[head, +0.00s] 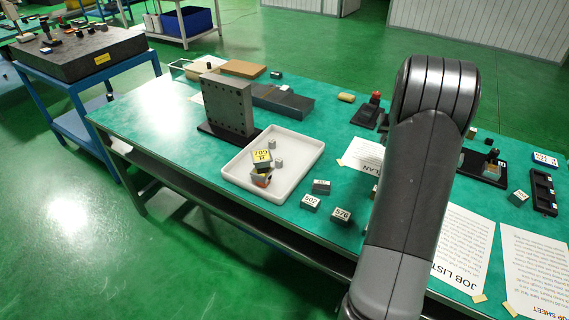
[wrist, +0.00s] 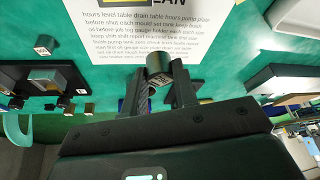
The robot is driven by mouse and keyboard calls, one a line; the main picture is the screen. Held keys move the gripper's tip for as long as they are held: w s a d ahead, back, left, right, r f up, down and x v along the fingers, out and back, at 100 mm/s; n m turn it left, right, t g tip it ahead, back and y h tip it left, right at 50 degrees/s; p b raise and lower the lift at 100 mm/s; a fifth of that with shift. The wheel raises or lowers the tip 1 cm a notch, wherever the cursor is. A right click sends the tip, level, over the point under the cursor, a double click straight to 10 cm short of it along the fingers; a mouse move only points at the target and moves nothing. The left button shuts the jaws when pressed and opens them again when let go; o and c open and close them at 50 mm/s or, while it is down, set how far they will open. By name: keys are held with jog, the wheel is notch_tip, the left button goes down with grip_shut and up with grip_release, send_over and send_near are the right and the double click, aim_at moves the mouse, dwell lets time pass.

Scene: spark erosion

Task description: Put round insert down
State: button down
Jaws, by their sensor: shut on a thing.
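My gripper (wrist: 158,82) shows in the wrist view with its two dark fingers on either side of a short grey round insert (wrist: 158,63). The fingers are shut on the insert, and a small pale marking shows on its lower face. The insert is in front of a printed sheet (wrist: 130,32); I cannot tell whether it touches anything below. In the head view the gripper and the held insert are hidden behind my arm.
A white tray (head: 233,171) holds a labelled block (head: 262,156) and small grey pieces. Labelled grey blocks (head: 310,202) stand beside it on the green table (head: 150,125). Papers (head: 463,250) lie at the right. A dark fixture (wrist: 32,85) is at the wrist view's left.

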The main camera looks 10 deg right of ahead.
jog(key=w+a+n+y, duration=0.15)
jog(key=w+a, duration=0.25)
jog(key=a, duration=0.4)
jog(key=w+a+n, duration=0.2)
jog(key=w+a, duration=0.1)
jog(key=a, duration=0.5)
send_over(302, 152)
jog(key=s, duration=0.2)
jog(key=shift+t, duration=0.3)
jog(key=f, duration=0.6)
jog(key=shift+w+d+f, duration=0.1)
jog(key=shift+d+f, duration=0.05)
jog(key=shift+d, duration=0.1)
jog(key=shift+w+a+f, duration=0.25)
jog(key=shift+f, duration=1.95)
jog(key=shift+f, duration=0.2)
jog(key=c, duration=1.1)
grip_release()
jog(key=shift+c, duration=0.2)
jog(key=shift+r, duration=0.1)
